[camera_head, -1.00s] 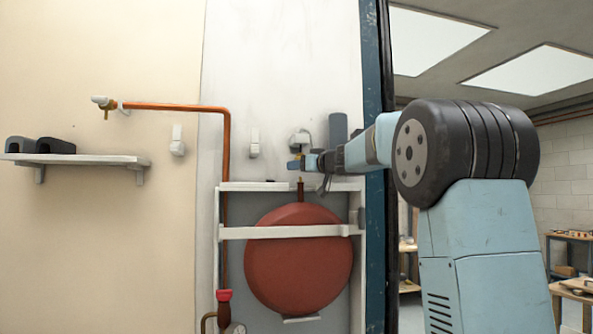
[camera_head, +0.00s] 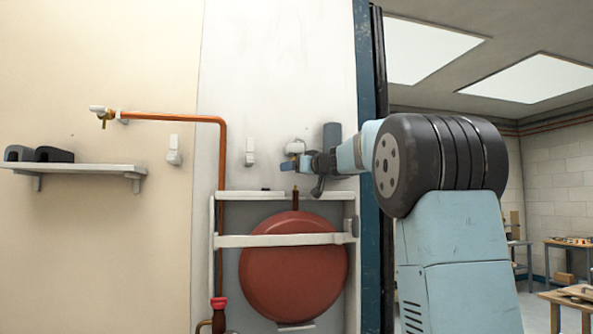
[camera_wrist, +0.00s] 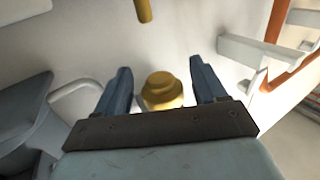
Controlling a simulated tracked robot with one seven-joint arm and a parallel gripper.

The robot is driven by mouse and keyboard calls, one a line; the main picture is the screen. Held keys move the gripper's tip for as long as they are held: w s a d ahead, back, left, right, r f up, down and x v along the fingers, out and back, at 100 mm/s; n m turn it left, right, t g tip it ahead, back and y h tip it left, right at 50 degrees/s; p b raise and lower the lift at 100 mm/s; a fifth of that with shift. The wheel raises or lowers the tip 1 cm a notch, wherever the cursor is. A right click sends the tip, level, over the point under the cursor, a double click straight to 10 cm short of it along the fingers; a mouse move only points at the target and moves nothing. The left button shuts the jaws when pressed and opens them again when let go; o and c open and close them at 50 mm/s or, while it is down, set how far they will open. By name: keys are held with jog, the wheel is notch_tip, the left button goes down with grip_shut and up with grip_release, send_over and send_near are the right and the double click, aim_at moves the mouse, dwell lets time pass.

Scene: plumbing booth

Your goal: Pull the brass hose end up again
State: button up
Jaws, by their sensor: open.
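My gripper (camera_head: 287,164) is at the wall in the head view, above the red round vessel (camera_head: 293,268). In the wrist view its two blue fingers (camera_wrist: 162,88) stand apart. A round brass piece (camera_wrist: 160,88), which looks like the brass hose end, shows in the gap between them, not clamped. I cannot tell how deep it sits between the fingers. A second brass rod (camera_wrist: 144,10) enters from the top edge of the wrist view. In the head view a short brown stem (camera_head: 295,194) stands above the vessel, below my gripper. The hose itself is not clear.
A pale frame (camera_head: 235,241) surrounds the vessel. A copper pipe (camera_head: 222,170) runs up the wall to a brass tap (camera_head: 104,120). A grey cylinder (camera_head: 332,137) and a white fitting (camera_head: 295,147) are close behind my gripper. A white shelf (camera_head: 85,169) is at the left.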

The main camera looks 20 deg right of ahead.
jog(key=shift+s, duration=0.1)
jog(key=v, duration=1.3)
jog(key=shift+s, duration=0.25)
jog(key=shift+d+f, duration=0.1)
jog(key=shift+f, duration=0.05)
jog(key=s+a+f+m+g+h, duration=0.1)
jog(key=s+a+f+g, duration=0.3)
jog(key=s+a+f, duration=0.35)
jog(key=s+a+f+m+g, duration=0.1)
jog(key=s+a+f+g, duration=0.3)
jog(key=s+f, duration=0.6)
jog(key=s+f+m+g+h, duration=0.2)
jog(key=s+f+h, duration=0.3)
jog(key=s+f, duration=1.2)
notch_tip(320, 180, down, 3)
jog(key=shift+s+f+g+h, duration=0.1)
jog(key=shift+s+g+h, duration=0.3)
jog(key=shift+g, duration=0.1)
